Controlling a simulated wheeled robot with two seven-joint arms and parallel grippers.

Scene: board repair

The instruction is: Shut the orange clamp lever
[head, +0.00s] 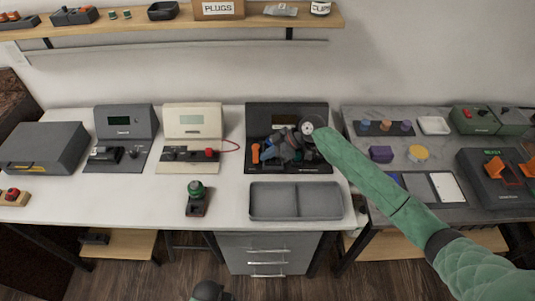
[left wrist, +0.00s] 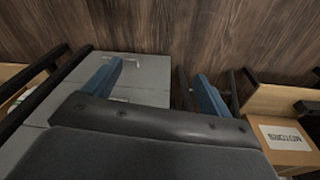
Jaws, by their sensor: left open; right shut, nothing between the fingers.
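A dark test station (head: 287,112) stands at the back of the white table in the head view. A small orange lever (head: 255,153) shows upright at the left of its base. Whether it is fully raised is too small to tell. My right gripper (head: 280,147) reaches over the station's base from the right, just right of the orange lever. It is shut and empty, and it hides much of the base. I cannot tell whether it touches the lever. My left gripper (left wrist: 157,85) is open and empty in the left wrist view, its blue fingers wide apart above the floor.
A grey two-part tray (head: 296,216) lies in front of the station. A cream station (head: 193,122) with a red lead stands left of it. A green-topped piece (head: 196,190) stands at the front. The right table holds another device with orange levers (head: 494,167).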

